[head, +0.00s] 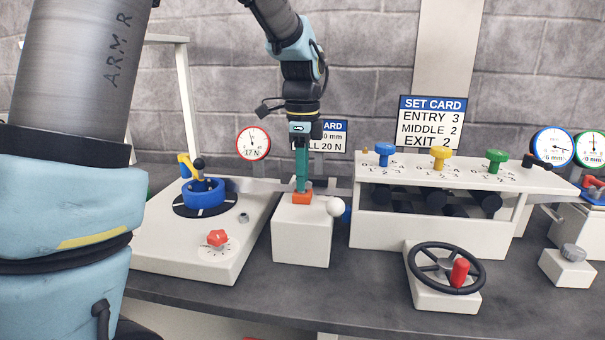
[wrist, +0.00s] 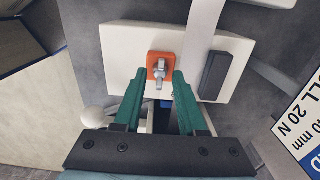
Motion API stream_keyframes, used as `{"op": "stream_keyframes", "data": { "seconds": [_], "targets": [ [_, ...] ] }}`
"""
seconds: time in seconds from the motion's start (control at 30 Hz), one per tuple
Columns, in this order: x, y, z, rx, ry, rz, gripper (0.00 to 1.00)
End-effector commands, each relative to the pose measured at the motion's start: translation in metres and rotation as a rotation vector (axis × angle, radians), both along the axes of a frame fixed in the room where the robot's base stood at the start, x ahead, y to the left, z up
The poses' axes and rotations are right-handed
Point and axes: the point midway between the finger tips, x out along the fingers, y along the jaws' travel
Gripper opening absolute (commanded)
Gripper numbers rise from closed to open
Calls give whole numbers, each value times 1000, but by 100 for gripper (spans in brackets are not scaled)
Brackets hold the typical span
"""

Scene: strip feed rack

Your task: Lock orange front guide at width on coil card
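The orange front guide (head: 302,197) is a small block on top of a white stand (head: 301,236). In the wrist view the guide (wrist: 152,57) carries a metal lever or screw (wrist: 160,73). My gripper (head: 301,188) points down just above the guide. In the wrist view its green fingers (wrist: 159,78) are apart, on either side of the metal part, with gaps showing; I cannot tell whether they touch the guide. The coil card (head: 334,131) is partly hidden behind my gripper; "0 mm" and "LL 20 N" are legible. It also shows in the wrist view (wrist: 304,120).
A metal strip (wrist: 203,28) runs beside the guide, with a dark block (wrist: 215,75) beyond it. A white ball knob (head: 334,206) sticks out by the stand. A blue coil hub (head: 204,198) stands left; the knobbed roller unit (head: 435,225) and handwheel (head: 445,268) stand right.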

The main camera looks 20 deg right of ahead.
Motion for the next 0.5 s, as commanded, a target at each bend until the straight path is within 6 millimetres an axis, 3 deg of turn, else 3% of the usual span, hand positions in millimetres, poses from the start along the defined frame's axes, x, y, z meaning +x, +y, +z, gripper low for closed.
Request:
{"op": "stream_keyframes", "data": {
  "seconds": [0.17,0.5],
  "targets": [
    [0,0,0,0,0,0,40],
    [0,0,0,0,0,0,2]
  ]
}}
